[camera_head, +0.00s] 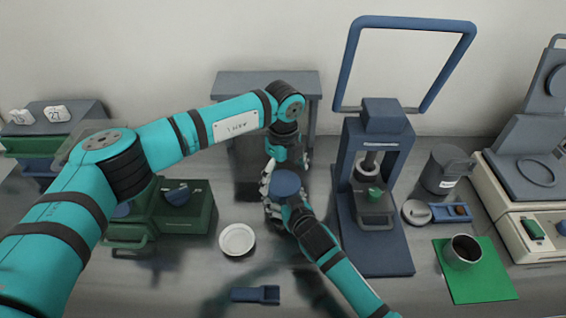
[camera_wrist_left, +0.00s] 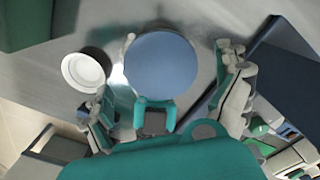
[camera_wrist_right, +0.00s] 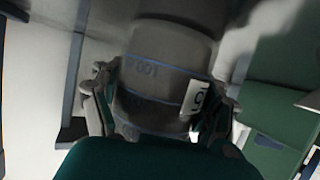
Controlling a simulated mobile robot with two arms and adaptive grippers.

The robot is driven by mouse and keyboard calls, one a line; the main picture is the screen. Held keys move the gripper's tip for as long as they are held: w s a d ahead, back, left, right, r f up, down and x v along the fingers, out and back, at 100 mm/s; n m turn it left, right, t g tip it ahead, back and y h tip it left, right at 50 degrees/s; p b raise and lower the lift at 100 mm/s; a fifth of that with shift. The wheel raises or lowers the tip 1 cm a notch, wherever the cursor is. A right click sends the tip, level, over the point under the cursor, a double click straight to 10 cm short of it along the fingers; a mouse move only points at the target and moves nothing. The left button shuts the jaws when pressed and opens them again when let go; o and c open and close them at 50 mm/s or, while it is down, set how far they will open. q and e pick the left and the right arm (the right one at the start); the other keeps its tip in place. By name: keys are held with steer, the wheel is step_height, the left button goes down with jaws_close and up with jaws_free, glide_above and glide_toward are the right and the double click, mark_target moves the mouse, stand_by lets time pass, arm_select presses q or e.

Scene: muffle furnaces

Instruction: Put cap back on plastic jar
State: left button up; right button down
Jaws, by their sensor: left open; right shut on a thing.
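The plastic jar (camera_wrist_right: 160,85) is grey and translucent, with measuring marks and a white label, in the right wrist view. My right gripper (camera_wrist_right: 165,115) is shut around its side. The blue round cap (camera_head: 286,183) shows over the jar in the head view, and as a blue disc in the left wrist view (camera_wrist_left: 160,65). I cannot tell whether it is seated on the jar. My left gripper (camera_head: 284,165) points down just above the cap. Its fingers (camera_wrist_left: 170,95) are open, spread wide to both sides in the left wrist view. The jar's body is mostly hidden in the head view.
A white dish (camera_head: 237,240) and a small blue holder (camera_head: 256,294) lie in front. A green box (camera_head: 185,215) stands left. A blue press (camera_head: 375,190) stands close on the right. Farther right are a grey canister (camera_head: 443,170), a green mat (camera_head: 485,285) and a balance (camera_head: 530,190).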

arm_select(q)
steer(key=shift+f, duration=1.4)
steer(key=c, duration=1.1)
steer(key=m, duration=0.4)
steer(key=shift+m, duration=0.4)
steer(key=m, duration=0.5)
steer(key=o, duration=1.1)
